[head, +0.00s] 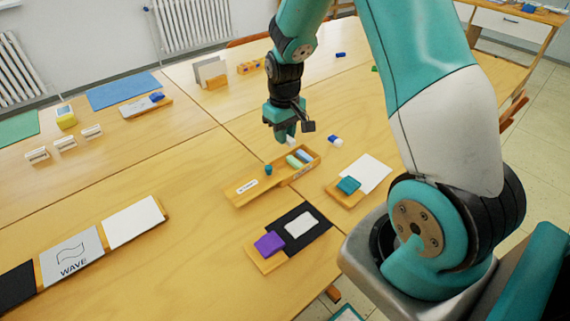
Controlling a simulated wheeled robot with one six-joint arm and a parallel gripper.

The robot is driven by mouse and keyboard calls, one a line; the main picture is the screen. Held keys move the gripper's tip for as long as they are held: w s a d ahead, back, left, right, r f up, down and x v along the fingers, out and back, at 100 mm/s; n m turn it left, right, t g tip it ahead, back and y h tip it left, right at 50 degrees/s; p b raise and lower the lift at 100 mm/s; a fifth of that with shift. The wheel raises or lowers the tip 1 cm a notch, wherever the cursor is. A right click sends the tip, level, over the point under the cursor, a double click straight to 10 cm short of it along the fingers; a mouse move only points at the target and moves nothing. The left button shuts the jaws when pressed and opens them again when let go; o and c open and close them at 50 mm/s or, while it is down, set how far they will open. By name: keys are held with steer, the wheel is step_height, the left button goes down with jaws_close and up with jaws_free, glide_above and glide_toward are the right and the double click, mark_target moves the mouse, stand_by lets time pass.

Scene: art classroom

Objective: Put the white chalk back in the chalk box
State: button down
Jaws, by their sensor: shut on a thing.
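The chalk box (316,164) is a small open wooden tray near the middle of the table. A green chalk and a blue chalk lie side by side in it. A wooden piece with a white label (240,192) extends from its left side. My gripper (288,139) points down just above and behind the box. It is shut on the white chalk (291,142), whose pale end shows at the fingertips. The rest of the chalk is hidden by the fingers. The chalk appears apart from the box.
A small teal object (268,170) stands at the box's left end. A blue-and-white eraser (335,140) lies to the right. Wooden holders with a teal block (348,185) and a purple block (269,244) are in front.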

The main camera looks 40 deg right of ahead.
mark_target(284, 170)
step_height(284, 170, down, 10)
steer(key=shift+f, duration=0.25)
steer(key=shift+f, duration=0.15)
steer(key=c, duration=1.4)
jaws_free()
steer(key=shift+o, duration=0.3)
